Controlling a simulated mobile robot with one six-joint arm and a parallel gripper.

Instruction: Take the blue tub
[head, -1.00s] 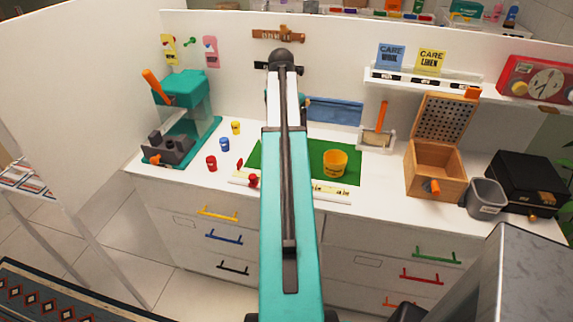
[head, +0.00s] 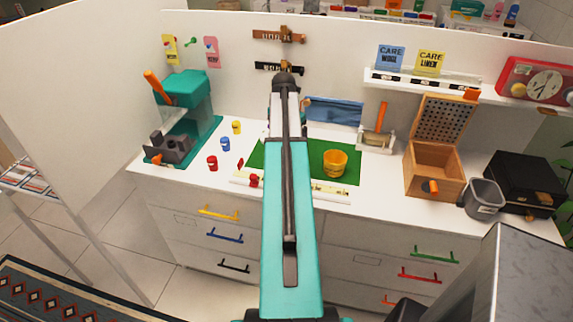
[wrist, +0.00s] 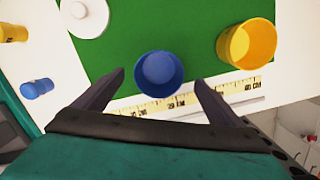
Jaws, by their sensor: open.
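The blue tub (wrist: 158,74) stands on the green mat (wrist: 185,25) in the wrist view, its open top facing the camera. My gripper (wrist: 160,78) is open, one finger on either side of the tub's near part, with visible gaps between fingers and tub. I cannot tell whether the fingertips are down at its height. In the head view my arm hides the blue tub and my gripper.
A yellow tub (wrist: 248,44) stands to the right on the mat, close to the right finger. A white round object (wrist: 88,17) lies upper left. A ruler strip (wrist: 180,101) runs along the mat's near edge. Small spools (head: 225,144) stand left of the mat.

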